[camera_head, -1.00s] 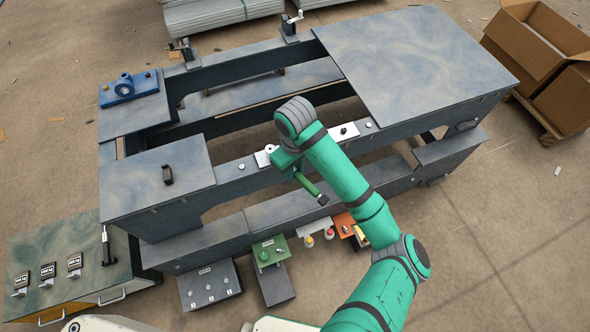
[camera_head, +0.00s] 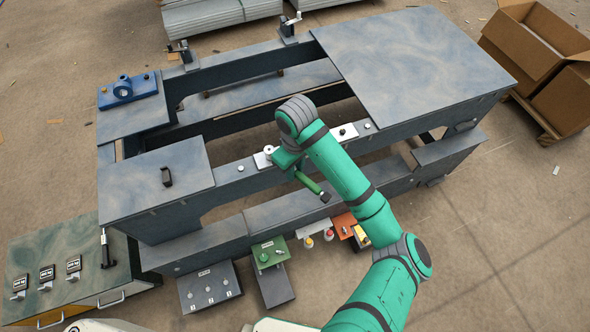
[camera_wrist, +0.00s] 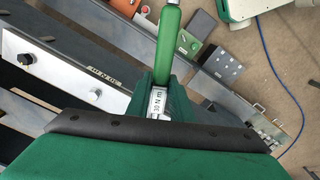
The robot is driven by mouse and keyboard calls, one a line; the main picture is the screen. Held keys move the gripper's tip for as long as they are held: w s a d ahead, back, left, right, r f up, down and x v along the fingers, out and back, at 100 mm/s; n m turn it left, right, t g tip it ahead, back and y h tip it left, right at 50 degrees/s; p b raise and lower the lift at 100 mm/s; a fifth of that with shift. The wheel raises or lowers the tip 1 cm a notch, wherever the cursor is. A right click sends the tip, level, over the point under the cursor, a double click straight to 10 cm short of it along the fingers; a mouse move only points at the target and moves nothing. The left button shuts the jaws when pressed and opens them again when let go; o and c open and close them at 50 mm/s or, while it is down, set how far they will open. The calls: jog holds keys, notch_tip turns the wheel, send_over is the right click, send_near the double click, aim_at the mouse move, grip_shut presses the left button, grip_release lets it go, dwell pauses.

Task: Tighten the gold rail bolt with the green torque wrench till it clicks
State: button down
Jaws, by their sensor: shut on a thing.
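My gripper (camera_head: 287,160) is low over the front rail (camera_head: 228,176) of the grey frame. It is shut on the green torque wrench (camera_head: 309,184), whose handle points down and to the right, away from the rail. The wrench's working end is hidden by the gripper.
A grey plate (camera_head: 415,55) covers the frame's right end, and a smaller plate with a black handle (camera_head: 166,176) covers the left front. Small stands, including a green one (camera_head: 268,252), are in front. A cardboard box (camera_head: 540,45) is at the far right.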

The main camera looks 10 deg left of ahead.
jog(key=shift+w+r, duration=0.2)
jog(key=shift+r, duration=0.4)
dwell(0.6)
jog(key=shift+d+r, duration=0.1)
jog(key=shift+s+r, duration=0.1)
jog(key=shift+r, duration=0.05)
dwell(0.5)
